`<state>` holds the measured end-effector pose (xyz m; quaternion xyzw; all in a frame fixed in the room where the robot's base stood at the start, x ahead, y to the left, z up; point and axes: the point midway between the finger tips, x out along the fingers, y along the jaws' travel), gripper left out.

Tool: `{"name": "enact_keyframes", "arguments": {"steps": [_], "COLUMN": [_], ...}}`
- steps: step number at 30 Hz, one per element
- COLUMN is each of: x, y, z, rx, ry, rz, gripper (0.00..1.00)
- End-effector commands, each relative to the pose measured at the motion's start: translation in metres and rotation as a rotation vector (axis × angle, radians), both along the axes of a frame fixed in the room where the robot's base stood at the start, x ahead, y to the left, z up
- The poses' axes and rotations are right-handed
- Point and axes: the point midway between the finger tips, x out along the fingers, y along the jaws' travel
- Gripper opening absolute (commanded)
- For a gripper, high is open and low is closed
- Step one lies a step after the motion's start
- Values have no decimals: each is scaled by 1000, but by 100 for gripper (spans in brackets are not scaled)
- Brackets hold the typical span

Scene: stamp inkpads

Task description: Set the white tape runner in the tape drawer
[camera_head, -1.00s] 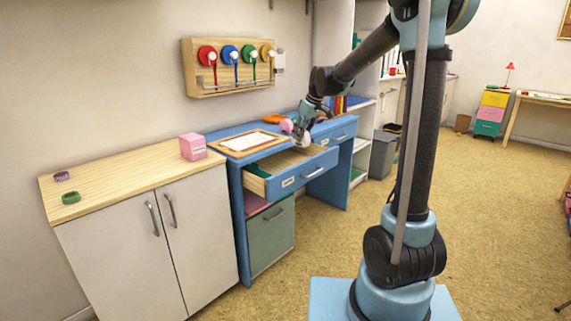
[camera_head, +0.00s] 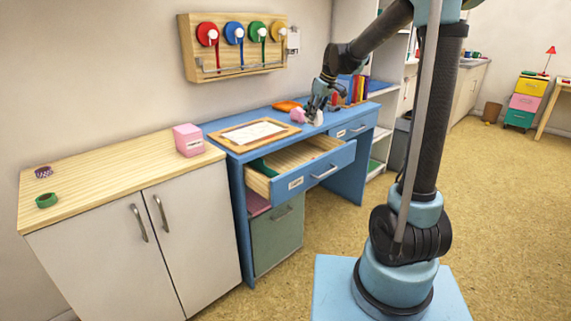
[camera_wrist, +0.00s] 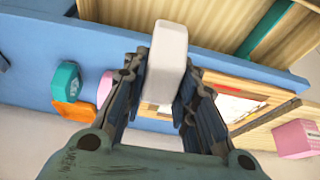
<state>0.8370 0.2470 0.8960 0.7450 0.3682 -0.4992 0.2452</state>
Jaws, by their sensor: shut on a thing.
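The white tape runner (camera_wrist: 170,48) is a pale rounded block gripped between the two fingers of my gripper (camera_wrist: 160,92) in the wrist view. In the head view my gripper (camera_head: 317,108) holds the white tape runner (camera_head: 318,118) over the blue desk, behind and right of the open drawer. The open drawer (camera_head: 318,174) has a blue front with a label too small to read and a wooden inside. A green thing (camera_head: 265,168) lies at its left end. The drawer's wooden inside also shows at the upper right of the wrist view.
The blue desk (camera_head: 225,141) carries a framed board (camera_head: 254,133), an orange thing (camera_head: 287,106) and a pink thing (camera_head: 298,116). A teal thing (camera_wrist: 66,82) shows in the wrist view. A pink box (camera_head: 188,140) stands on the left cabinet. A second drawer (camera_head: 354,128) is shut.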

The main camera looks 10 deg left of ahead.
Motion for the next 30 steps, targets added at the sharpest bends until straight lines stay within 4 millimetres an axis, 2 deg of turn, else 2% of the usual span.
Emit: {"name": "enact_keyframes", "arguments": {"steps": [5,8,24,30], "x": [2,2,2,2], "y": [-6,-7,-8,-8], "z": [-1,-11,-120,-139], "rx": [0,0,0,0], "ry": [0,1,0,0], "rz": [-8,-9,-10,-10], "gripper": [7,7,7,7]}}
